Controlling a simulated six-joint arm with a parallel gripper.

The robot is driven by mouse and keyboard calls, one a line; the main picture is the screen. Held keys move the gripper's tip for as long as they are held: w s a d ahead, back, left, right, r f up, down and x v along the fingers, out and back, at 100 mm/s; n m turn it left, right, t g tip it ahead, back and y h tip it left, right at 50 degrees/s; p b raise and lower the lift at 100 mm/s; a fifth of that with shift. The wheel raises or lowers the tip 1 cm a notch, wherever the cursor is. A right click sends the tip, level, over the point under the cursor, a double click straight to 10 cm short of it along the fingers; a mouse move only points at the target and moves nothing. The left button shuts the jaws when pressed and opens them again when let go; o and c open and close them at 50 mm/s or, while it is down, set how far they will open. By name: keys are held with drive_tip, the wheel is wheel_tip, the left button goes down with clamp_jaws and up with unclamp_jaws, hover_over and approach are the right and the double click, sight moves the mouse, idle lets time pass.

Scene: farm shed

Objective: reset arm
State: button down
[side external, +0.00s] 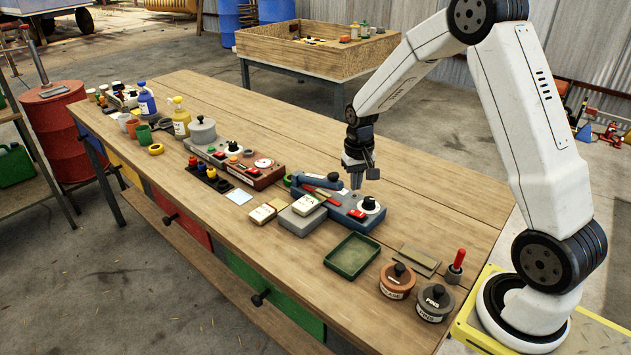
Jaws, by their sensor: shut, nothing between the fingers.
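My gripper (356,179) hangs from my white arm, pointing down above the right half of the wooden workbench (300,130). Its fingers are shut with nothing between them. The fingertips are just above or behind a blue-grey device (352,222) with a white dial and a red switch; I cannot tell whether they touch it. My arm's base stands on a yellow plate at the right end of the bench.
A green tray (352,255), a brown lidded pot (397,281) and a grey lidded pot (434,303) stand near my base. Boxes, control units and bottles crowd the bench's near side and left end. The far strip of the bench is clear. A wooden bin (290,55) stands behind.

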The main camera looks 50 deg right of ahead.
drive_tip(key=s+a+r+n+t, duration=0.2)
drive_tip(key=s+a+n, duration=0.4)
drive_tip(key=s+a, duration=0.7)
drive_tip(key=shift+s+a+r+t, duration=0.3)
drive_tip(key=shift+a+r, duration=0.55)
drive_tip(key=shift+a, duration=0.3)
